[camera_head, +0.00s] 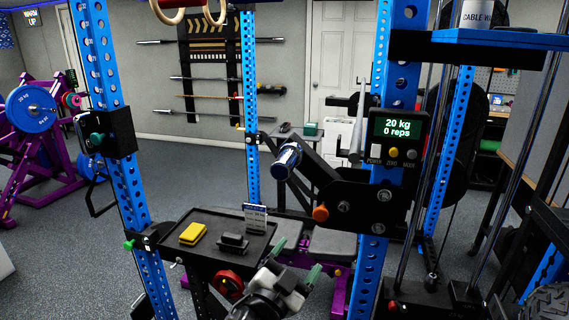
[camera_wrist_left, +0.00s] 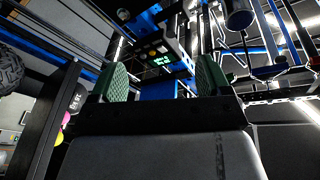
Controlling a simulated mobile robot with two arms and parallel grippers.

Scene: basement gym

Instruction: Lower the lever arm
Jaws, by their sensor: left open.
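The lever arm (camera_head: 318,172) is a black bar fixed to the blue rack post at centre right. It slopes up to the left and ends in a metallic cylindrical handle (camera_head: 287,160). An orange knob (camera_head: 320,213) sits by its pivot plate. My left gripper (camera_head: 296,262) has green finger pads and is open and empty, below the lever arm and apart from it. In the left wrist view the open fingers (camera_wrist_left: 163,80) point up towards the rack. A dark cylinder (camera_wrist_left: 240,14) at the top there looks like the handle. My right gripper is not in view.
A black tray (camera_head: 190,256) with a yellow block (camera_head: 193,234), a dark object (camera_head: 233,243) and a small card stands left of my gripper. A display (camera_head: 397,127) reading 20 kg and 0 reps is on the right post. Blue posts stand around the lever arm.

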